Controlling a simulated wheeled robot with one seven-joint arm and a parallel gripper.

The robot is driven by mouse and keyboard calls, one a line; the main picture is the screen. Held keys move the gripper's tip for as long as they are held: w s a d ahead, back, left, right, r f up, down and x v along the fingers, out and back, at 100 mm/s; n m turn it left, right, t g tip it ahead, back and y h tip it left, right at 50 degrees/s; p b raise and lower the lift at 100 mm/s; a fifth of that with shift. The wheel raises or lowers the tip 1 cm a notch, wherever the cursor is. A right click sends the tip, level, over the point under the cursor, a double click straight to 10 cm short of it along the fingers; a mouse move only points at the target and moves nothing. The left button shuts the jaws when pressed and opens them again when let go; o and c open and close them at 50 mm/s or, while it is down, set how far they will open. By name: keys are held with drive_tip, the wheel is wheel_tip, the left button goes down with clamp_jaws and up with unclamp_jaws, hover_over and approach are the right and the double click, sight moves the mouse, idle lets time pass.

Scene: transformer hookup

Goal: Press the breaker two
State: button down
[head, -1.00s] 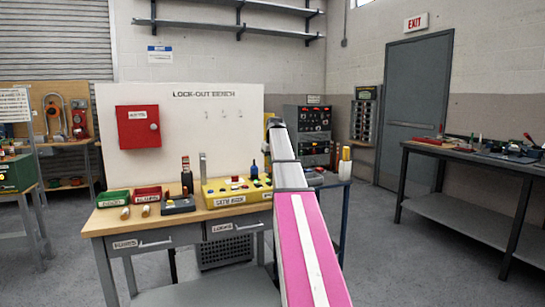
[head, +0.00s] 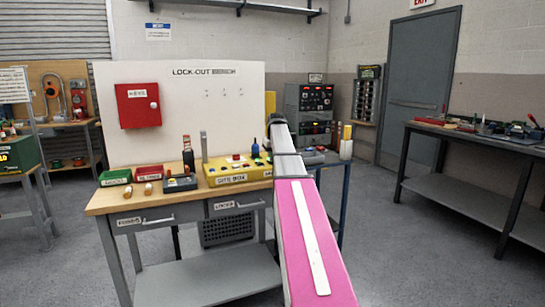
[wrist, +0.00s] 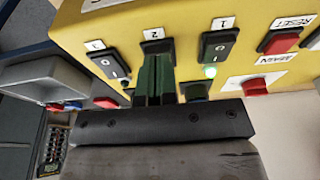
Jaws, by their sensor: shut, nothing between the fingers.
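In the wrist view a yellow panel (wrist: 130,15) fills the upper part. Breaker two, a black rocker switch (wrist: 158,46) under a white label "2" (wrist: 152,33), is near the middle and partly hidden by my fingers. My gripper (wrist: 156,60) is shut and empty, its dark green fingers together in front of the lower part of that switch. I cannot tell whether the tips touch it. In the head view my arm hides the gripper.
On the panel, a red button (wrist: 280,42) by a "RESET" label and a lower red button (wrist: 255,86) are at right. The head view shows the lock-out bench (head: 110,202) and a right-hand workbench (head: 440,130).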

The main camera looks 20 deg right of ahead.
drive_tip(key=shift+s+f, duration=0.25)
drive_tip(key=shift+f, duration=0.2)
drive_tip(key=shift+w, duration=0.1)
drive_tip(key=shift+r, duration=0.1)
drive_tip(key=shift+w+r, duration=0.25)
drive_tip(key=shift+w, duration=0.5)
